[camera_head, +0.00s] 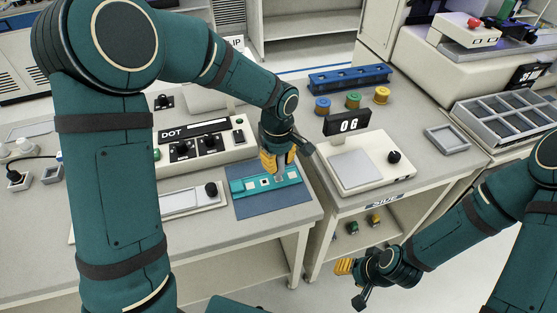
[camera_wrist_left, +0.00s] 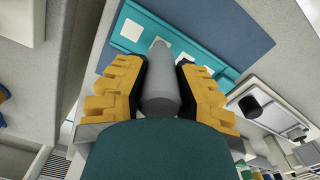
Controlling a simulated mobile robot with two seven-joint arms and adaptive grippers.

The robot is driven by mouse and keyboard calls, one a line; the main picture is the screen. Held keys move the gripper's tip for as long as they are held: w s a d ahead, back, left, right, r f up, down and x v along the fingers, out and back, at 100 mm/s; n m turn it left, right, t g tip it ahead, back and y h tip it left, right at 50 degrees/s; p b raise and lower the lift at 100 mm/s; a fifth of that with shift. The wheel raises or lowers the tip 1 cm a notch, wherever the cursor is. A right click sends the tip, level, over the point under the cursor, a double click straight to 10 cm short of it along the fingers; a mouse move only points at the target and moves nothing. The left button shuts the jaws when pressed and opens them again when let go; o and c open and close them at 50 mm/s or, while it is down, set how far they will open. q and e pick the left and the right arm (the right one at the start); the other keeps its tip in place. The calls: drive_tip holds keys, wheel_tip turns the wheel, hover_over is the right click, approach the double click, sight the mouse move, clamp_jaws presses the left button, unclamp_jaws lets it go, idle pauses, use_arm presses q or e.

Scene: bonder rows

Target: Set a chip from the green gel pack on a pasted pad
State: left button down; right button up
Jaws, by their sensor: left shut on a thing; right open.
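My left gripper (camera_head: 277,161) is shut on a grey cylindrical tool (camera_wrist_left: 160,85), which stands between its yellow fingers in the left wrist view. The tool's lower end is over or on the teal board (camera_head: 240,184); contact cannot be told. The board has several pale pads (camera_head: 265,183) and lies on a blue mat (camera_head: 262,206). It also shows in the left wrist view (camera_wrist_left: 113,38). I cannot make out a chip at the tool's end. My right gripper (camera_head: 343,267) is open and empty, low before the bench.
The DOT console (camera_head: 205,145) stands behind the mat. A blue rack (camera_head: 348,78) is at the back, a small grey tray (camera_head: 446,140) and a compartment tray (camera_head: 508,113) are at the right.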

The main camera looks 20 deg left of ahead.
use_arm(q)
drive_tip(key=shift+r+p, duration=2.45)
drive_tip(key=shift+r, duration=1.05)
drive_tip(key=shift+a, duration=0.1)
